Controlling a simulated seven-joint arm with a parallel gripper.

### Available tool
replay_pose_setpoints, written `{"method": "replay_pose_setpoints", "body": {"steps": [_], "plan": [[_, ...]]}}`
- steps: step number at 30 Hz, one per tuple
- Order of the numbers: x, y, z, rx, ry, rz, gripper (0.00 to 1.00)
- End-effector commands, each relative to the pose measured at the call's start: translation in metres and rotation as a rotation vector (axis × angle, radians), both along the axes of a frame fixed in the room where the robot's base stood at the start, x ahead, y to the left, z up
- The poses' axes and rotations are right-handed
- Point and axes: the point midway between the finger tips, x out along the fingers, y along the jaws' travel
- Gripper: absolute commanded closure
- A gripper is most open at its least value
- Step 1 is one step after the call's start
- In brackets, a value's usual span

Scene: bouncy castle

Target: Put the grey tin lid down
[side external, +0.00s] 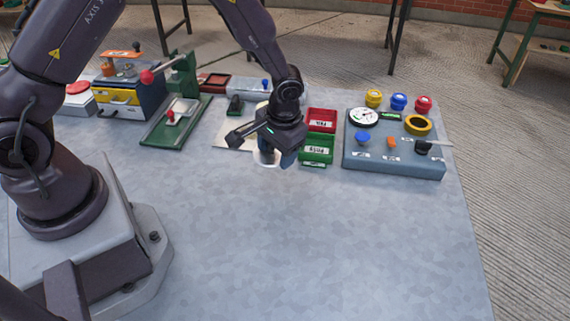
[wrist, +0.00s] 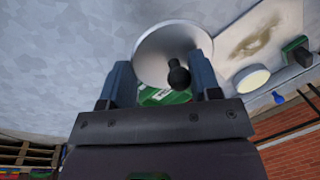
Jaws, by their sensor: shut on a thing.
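The grey tin lid (wrist: 165,50) is a round, pale disc with a dark knob (wrist: 178,75) at its middle. In the wrist view it sits between the two fingers of my gripper (wrist: 160,85), which is shut on it. In the side view my gripper (side external: 277,158) points down over the grey table, left of the green bin. Only a pale edge of the lid (side external: 266,163) shows there, low near the table top. I cannot tell whether the lid touches the table.
A red bin (side external: 322,115) and a green bin (side external: 317,157) stand just right of my gripper. A grey panel (side external: 395,168) with knobs and a gauge is further right. A green press (side external: 178,110) stands to the left. The front of the table (side external: 330,250) is clear.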

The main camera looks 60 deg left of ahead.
Motion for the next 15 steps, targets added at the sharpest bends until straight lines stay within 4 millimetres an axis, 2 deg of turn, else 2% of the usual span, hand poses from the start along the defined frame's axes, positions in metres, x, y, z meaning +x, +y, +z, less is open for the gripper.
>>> {"method": "replay_pose_setpoints", "body": {"steps": [1,9,15], "plan": [[0.005,0.000,-0.008,0.000,0.002,0.000,0.65],[0.022,0.000,-0.028,0.000,0.002,0.000,0.65],[0.021,0.000,-0.054,0.001,0.002,0.000,0.65]]}}
